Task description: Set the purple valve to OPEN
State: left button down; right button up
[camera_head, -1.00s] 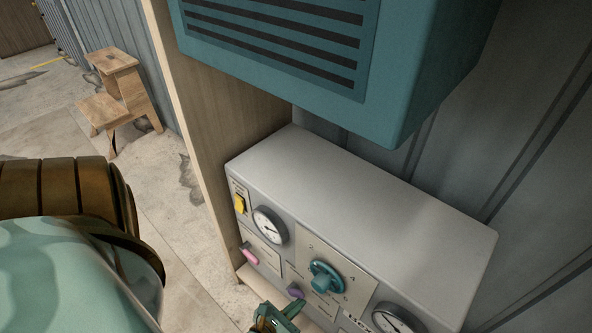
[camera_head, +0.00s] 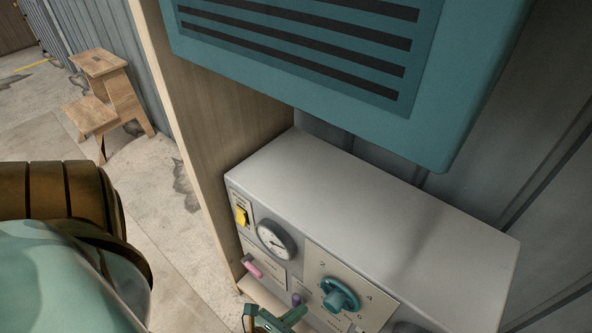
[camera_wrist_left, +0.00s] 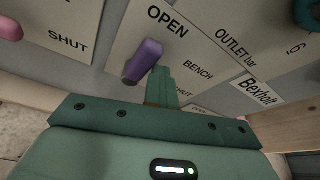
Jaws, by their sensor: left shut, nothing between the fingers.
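The purple valve handle (camera_wrist_left: 144,62) sticks out of a white label plate in the left wrist view. It is tilted, its upper end close below the word OPEN; the lower wording is partly hidden by my gripper. In the head view the purple handle (camera_head: 297,299) is small, low on the grey panel. My left gripper (camera_head: 290,316) is just below it there. In the left wrist view its shut, empty fingers (camera_wrist_left: 161,82) are just right of the handle; I cannot tell whether they touch it. My right gripper is not in view.
The grey panel box (camera_head: 370,205) also carries a pink handle (camera_head: 252,267), a yellow switch (camera_head: 240,216), a gauge (camera_head: 275,240) and a teal dial (camera_head: 340,295). A teal vented cabinet (camera_head: 330,100) overhangs it. A wooden step stool (camera_head: 105,100) stands far left.

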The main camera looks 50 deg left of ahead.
pick_arm(q)
jog(key=shift+a, duration=0.35)
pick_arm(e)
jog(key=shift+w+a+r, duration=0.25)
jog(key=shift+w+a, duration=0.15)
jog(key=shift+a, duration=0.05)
pick_arm(q)
jog(key=shift+a, duration=0.1)
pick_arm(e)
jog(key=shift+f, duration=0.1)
